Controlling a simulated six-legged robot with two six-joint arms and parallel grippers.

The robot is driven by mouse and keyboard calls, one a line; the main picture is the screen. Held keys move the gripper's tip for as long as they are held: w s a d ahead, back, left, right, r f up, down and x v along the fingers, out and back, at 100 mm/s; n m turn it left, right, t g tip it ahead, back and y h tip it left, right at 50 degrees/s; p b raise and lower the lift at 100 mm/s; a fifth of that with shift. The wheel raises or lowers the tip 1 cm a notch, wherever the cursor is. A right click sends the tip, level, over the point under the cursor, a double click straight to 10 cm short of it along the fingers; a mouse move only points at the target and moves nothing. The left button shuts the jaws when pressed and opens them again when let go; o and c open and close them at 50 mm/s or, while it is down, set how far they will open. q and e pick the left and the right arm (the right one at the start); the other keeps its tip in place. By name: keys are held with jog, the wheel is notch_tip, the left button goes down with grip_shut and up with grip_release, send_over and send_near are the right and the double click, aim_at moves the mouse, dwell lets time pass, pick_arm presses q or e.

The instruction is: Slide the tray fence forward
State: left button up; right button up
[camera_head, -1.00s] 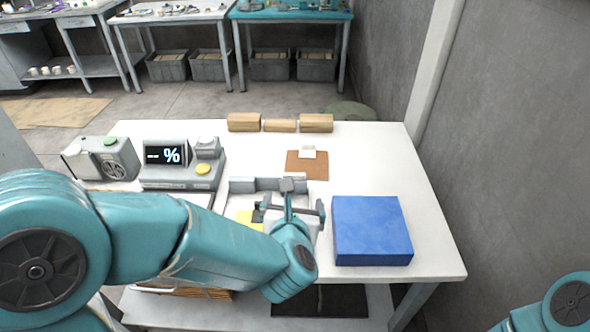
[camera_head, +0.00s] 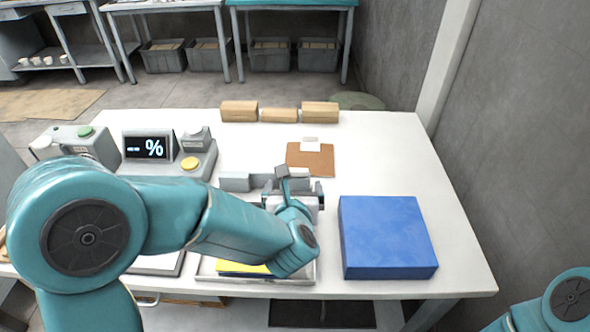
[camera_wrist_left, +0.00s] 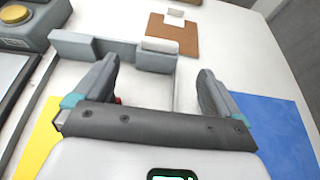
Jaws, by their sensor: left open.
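The tray fence (camera_head: 235,182) is a grey upright bar at the far side of the shallow tray (camera_head: 305,277). In the left wrist view the fence (camera_wrist_left: 110,52) runs across the upper left, with a lighter block at its right end. My left gripper (camera_head: 288,182) is at the tray's far part, near the fence, and hides part of it. In the left wrist view my left gripper (camera_wrist_left: 155,88) is open, its two fingers wide apart with nothing held between them. Whether a finger touches the fence cannot be told. My right gripper is out of view.
A blue block (camera_head: 388,238) stands right of the tray. A yellow piece (camera_head: 240,268) lies in the tray, partly behind my arm. A display unit (camera_head: 155,155) stands at left. A brown board (camera_head: 312,160) and several wooden blocks (camera_head: 280,115) lie farther back. White tabletop is clear at right.

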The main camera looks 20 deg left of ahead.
aim_at(295, 170)
pick_arm(q)
jog(key=p+x, duration=0.1)
jog(key=x, duration=0.8)
jog(key=shift+w+a, duration=0.15)
jog(key=shift+w, duration=0.25)
jog(key=shift+w+f, duration=0.1)
jog(key=shift+w, duration=0.1)
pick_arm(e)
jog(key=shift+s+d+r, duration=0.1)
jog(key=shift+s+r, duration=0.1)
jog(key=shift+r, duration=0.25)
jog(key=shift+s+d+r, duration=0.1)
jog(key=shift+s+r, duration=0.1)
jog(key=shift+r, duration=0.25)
pick_arm(q)
jog(key=shift+w+a+f, duration=0.1)
jog(key=shift+w+f, duration=0.05)
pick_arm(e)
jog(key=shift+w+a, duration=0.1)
